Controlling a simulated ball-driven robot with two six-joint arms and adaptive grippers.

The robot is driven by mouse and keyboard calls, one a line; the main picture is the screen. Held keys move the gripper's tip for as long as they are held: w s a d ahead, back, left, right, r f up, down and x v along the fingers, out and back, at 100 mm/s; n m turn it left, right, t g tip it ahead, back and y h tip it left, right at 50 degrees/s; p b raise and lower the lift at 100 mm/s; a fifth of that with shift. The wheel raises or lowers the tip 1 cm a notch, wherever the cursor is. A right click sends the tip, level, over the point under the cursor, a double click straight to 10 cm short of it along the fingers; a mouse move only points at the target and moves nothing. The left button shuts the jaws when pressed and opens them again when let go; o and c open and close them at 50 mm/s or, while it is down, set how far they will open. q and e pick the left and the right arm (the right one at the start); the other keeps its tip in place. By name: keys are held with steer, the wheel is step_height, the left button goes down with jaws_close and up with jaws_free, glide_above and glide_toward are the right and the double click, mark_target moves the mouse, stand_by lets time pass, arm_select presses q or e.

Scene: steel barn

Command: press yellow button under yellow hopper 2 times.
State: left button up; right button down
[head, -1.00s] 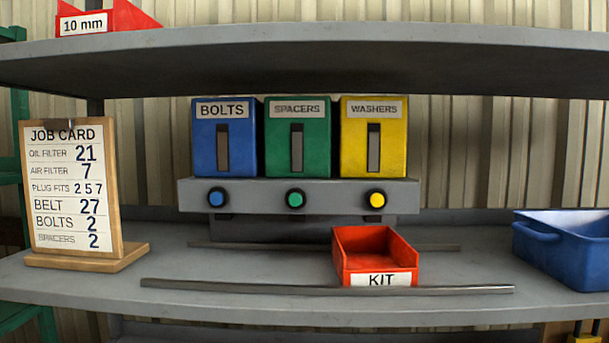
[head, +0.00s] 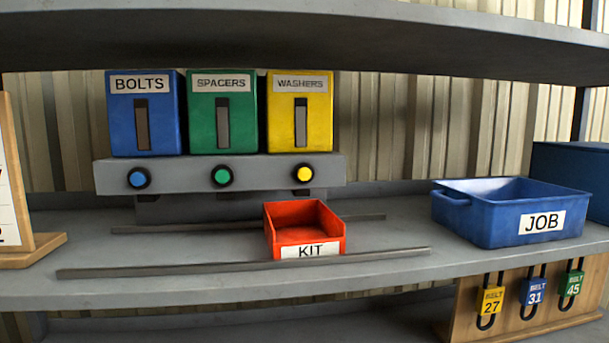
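The yellow hopper (head: 318,112), labelled WASHERS, is the rightmost of three hoppers on a grey dispenser ledge. The yellow button (head: 303,173) is on the ledge's front face below it, set in a black ring. A red tray labelled KIT (head: 271,233) sits on the shelf just below and in front of the yellow button; it looks empty. Neither of my grippers is in the head view.
A blue hopper labelled BOLTS (head: 171,112) and a green SPACERS hopper (head: 237,112) have blue (head: 138,178) and green (head: 222,176) buttons. A long bar (head: 243,265) lies along the front. A blue JOB bin (head: 470,219) stands right. The upper shelf (head: 300,35) overhangs.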

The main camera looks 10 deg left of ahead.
arm_select(q)
jaws_close()
steer(key=shift+a, duration=0.1)
stand_by(1.2)
